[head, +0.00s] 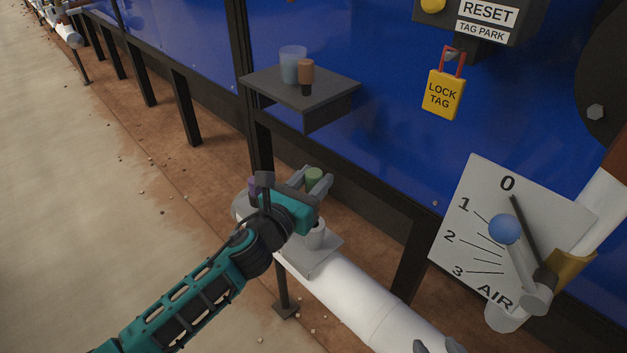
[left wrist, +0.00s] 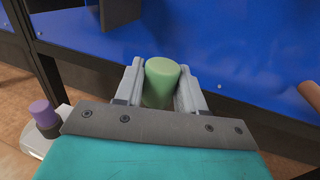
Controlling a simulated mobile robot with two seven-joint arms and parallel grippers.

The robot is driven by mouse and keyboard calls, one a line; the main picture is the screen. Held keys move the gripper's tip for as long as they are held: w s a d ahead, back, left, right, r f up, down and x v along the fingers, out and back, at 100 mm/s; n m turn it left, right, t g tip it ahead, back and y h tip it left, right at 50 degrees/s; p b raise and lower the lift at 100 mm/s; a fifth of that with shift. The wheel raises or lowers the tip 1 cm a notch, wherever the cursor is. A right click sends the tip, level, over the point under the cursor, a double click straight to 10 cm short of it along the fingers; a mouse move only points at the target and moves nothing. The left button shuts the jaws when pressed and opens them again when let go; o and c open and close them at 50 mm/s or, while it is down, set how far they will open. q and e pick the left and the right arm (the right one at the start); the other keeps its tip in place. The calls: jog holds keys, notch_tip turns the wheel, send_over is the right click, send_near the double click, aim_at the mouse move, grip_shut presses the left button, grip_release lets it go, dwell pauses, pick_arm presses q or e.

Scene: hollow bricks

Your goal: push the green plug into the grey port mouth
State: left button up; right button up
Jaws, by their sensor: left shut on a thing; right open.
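The green plug (head: 314,175) is held between the two grey fingers of my left gripper (head: 316,182). In the left wrist view the plug (left wrist: 161,80) stands between the fingertips (left wrist: 160,88), its rounded top showing and its lower end hidden. The grey port mouth (head: 317,236) is a short upright stub on a plate on the white pipe. It is partly covered by my left gripper, which is above it; the gap between plug and mouth cannot be judged. The grey fingertips of my right gripper (head: 438,346) show apart at the bottom edge, with nothing seen between them.
A purple plug (left wrist: 41,112) sits in another port beside my left gripper. A shelf (head: 270,88) holds a blue cup (head: 293,64) and a brown plug (head: 306,72). An air dial panel (head: 470,190) with a blue-knobbed lever (head: 504,229) stands at right. A yellow lock tag (head: 443,95) hangs above.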

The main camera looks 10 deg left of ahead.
jog(key=shift+r, duration=0.1)
pick_arm(q)
notch_tip(320, 180, down, 4)
jog(key=b, duration=0.3)
jog(key=shift+b, duration=0.3)
pick_arm(e)
notch_tip(320, 180, down, 4)
jog(key=shift+a+r, duration=0.1)
jog(key=shift+r, duration=0.1)
pick_arm(q)
jog(key=shift+f+b, duration=0.35)
jog(key=shift+f, duration=0.1)
pick_arm(e)
jog(key=shift+w+f, duration=0.1)
jog(key=shift+f, duration=0.1)
pick_arm(q)
jog(key=shift+f+b, duration=0.4)
jog(key=shift+f, duration=0.05)
pick_arm(e)
jog(key=shift+w+a+r, duration=0.2)
jog(key=shift+a, duration=0.05)
jog(key=shift+w+a+r+y, duration=0.1)
jog(key=shift+a+r+y, duration=0.1)
jog(key=shift+y, duration=0.1)
pick_arm(q)
jog(key=shift+f+b, duration=0.75)
jog(key=shift+f, duration=0.25)
pick_arm(e)
jog(key=shift+d+f, duration=0.1)
jog(key=shift+f, duration=0.75)
